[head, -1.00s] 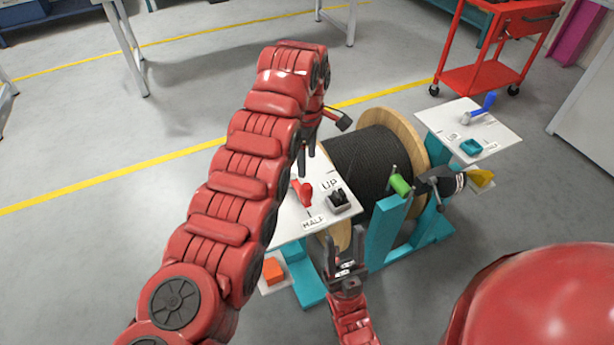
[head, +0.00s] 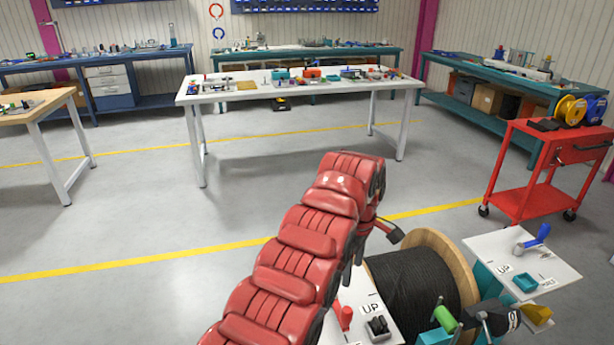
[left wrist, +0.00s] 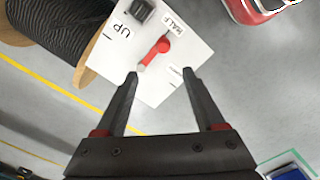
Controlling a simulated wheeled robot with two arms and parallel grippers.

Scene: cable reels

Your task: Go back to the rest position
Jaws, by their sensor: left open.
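My left arm rises from the bottom of the head view and bends over at its top. My left gripper (head: 375,245) hangs beyond the bend, partly hidden by the arm. In the left wrist view the left gripper (left wrist: 160,76) is open, with nothing between its fingers. Beyond its tips is a white panel (left wrist: 180,75) with a red lever (left wrist: 155,51), a dark block (left wrist: 143,10) and UP and HALF labels. The panel (head: 358,298) is partly hidden by my arm in the head view. My right gripper is not in view.
A wooden reel of black cable (head: 412,285) stands beside the panel. A second white panel (head: 555,262) with a blue lever (head: 538,237) is at the right. A red cart (head: 535,195) stands behind it. A white table (head: 300,88) and benches are farther back. Grey floor is clear at the left.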

